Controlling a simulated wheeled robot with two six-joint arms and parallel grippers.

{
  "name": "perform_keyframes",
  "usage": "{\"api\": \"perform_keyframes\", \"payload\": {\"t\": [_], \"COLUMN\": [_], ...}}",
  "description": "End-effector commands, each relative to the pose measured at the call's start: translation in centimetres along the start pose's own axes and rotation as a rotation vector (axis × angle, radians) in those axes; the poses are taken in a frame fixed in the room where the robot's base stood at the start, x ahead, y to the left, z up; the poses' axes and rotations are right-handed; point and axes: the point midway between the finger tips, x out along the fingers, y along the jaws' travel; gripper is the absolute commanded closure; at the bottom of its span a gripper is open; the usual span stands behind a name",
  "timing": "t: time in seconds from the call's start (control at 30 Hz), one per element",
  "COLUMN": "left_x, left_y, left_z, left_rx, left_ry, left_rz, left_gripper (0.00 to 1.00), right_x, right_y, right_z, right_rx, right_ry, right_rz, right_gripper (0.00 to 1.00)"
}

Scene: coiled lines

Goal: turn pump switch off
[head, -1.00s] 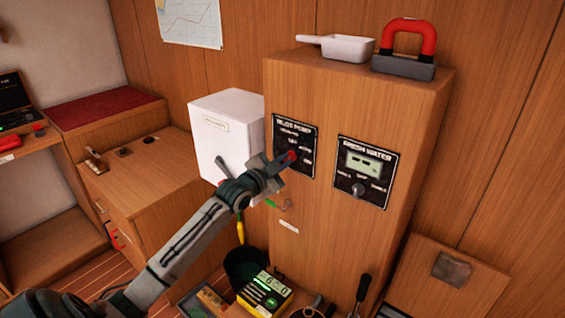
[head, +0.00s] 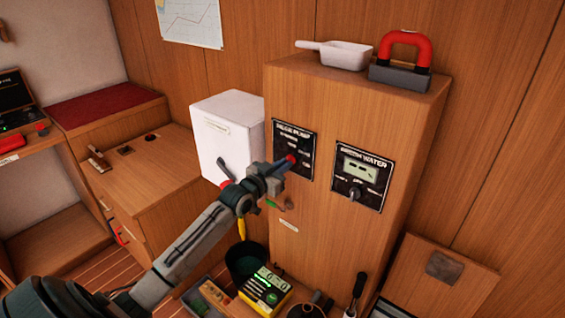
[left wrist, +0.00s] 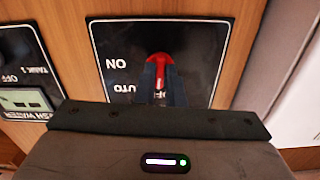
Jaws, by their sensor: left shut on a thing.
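The black bilge pump panel (head: 283,134) is on the upper front of the wooden cabinet (head: 300,240). Its small red switch knob (head: 291,159) shows just beyond the fingertips of my left gripper (head: 282,166). In the left wrist view the panel (left wrist: 117,62) appears upside down, with ON and AUTO readable and the OFF label partly covered. There the fingers (left wrist: 160,82) are shut on the red knob (left wrist: 160,59). The fingers hide part of the knob, so its exact setting is hard to tell. My right gripper is not in view.
A fresh water panel (head: 362,175) is right of the bilge panel. A white box (head: 226,125) with a lever stands close left of the cabinet. A white scoop (head: 345,55) and a red-handled block (head: 400,72) lie on top. A yellow device (head: 265,291) sits below.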

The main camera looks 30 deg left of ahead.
Motion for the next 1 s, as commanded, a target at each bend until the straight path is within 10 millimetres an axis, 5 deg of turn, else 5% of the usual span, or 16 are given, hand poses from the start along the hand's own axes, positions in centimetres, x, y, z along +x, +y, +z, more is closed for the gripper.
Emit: {"api": "perform_keyframes", "payload": {"t": [0.73,0.87,1.0], "left_x": [0.00,0.00,0.00], "left_y": [0.03,0.03,0.02], "left_z": [0.08,0.08,0.05], "left_rx": [-0.103,-0.102,-0.101], "left_ry": [-0.001,-0.001,0.000], "left_rz": [0.000,0.000,0.000], "left_gripper": [1.00,0.69,0.69], "right_x": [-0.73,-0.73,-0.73], "right_y": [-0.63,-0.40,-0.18], "right_z": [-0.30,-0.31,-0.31], "right_rx": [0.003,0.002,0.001], "right_ry": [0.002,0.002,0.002], "right_rz": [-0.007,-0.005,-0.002], "right_gripper": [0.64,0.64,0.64]}}
